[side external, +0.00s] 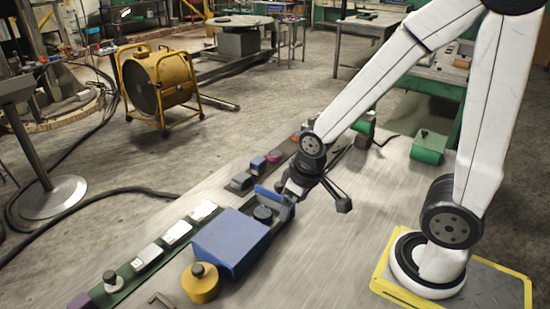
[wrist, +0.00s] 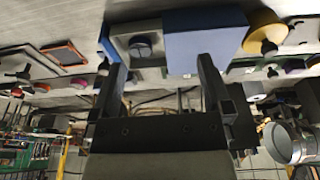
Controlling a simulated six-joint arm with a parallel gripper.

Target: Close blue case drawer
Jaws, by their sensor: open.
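The blue case (side external: 228,242) sits on the light work table. Its drawer stands open, pulled out toward the upper right in the side view, with a blue front panel (side external: 272,198). A dark round piece (side external: 263,213) sits in the drawer. In the wrist view the case (wrist: 205,40), the grey drawer floor (wrist: 122,32) and the dark piece (wrist: 143,46) show beyond my fingers. My gripper (side external: 288,195) is at the drawer's front end, with its fingers apart (wrist: 162,65) and nothing between them. I cannot tell whether a finger touches the drawer.
A yellow round container (side external: 201,284) with a dark knob stands close to the case's near side. A green strip (side external: 150,257) with white plates runs along the table's left edge. A green box (side external: 428,148) stands at the back right. The table's middle right is clear.

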